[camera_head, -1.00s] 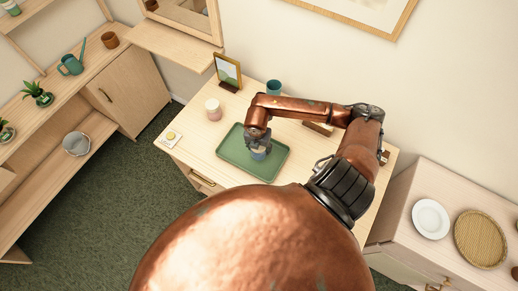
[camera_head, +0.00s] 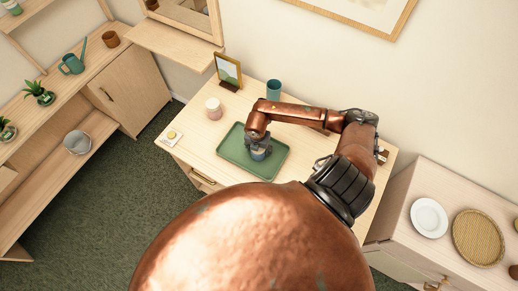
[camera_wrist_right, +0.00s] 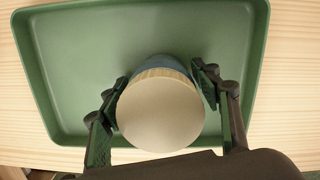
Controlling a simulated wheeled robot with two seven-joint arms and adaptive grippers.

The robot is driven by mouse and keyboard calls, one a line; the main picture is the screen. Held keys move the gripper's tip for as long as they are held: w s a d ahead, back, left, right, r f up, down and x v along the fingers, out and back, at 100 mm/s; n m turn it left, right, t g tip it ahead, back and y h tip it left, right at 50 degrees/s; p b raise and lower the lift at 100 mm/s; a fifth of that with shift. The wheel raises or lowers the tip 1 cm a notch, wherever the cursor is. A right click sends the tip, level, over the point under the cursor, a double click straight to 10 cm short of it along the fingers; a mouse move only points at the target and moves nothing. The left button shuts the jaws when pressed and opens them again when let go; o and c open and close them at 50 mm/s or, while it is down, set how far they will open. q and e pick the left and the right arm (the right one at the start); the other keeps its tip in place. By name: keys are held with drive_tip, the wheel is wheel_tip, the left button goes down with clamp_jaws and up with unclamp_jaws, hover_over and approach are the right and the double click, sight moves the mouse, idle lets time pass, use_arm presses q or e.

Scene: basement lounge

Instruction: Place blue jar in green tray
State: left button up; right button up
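The green tray (camera_head: 231,156) lies on the light wooden dresser top and also fills much of the right wrist view (camera_wrist_right: 75,60). The blue jar (camera_head: 258,155), with a pale lid rimmed in wood, is inside the tray's outline, right of its middle. The right wrist view shows the jar (camera_wrist_right: 160,112) between the two fingers of my right gripper (camera_wrist_right: 158,80). They meet its sides, and the gripper looks shut on it. Whether the jar's base touches the tray is hidden. My left gripper is not in view.
A pink-and-white jar (camera_head: 213,108), a picture frame (camera_head: 228,71), a teal cup (camera_head: 273,90) and a small card-like item (camera_head: 171,136) are on the dresser around the tray. A cabinet with a white plate (camera_head: 429,218) and a woven tray (camera_head: 481,239) stands to the right.

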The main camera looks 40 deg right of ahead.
drive_tip(key=shift+o, duration=0.9)
drive_tip(key=shift+r, duration=0.1)
drive_tip(key=shift+r, duration=0.35)
drive_tip(key=r, duration=0.3)
drive_tip(key=r+b, duration=0.1)
drive_tip(key=r, duration=0.3)
drive_tip(key=a+r, duration=0.1)
drive_tip(key=r, duration=0.3)
drive_tip(key=shift+s+a+b, duration=0.1)
drive_tip(key=shift+s+b, duration=0.2)
drive_tip(key=shift+b, duration=0.05)
drive_tip(key=shift+r, duration=0.15)
drive_tip(key=shift+s, duration=0.15)
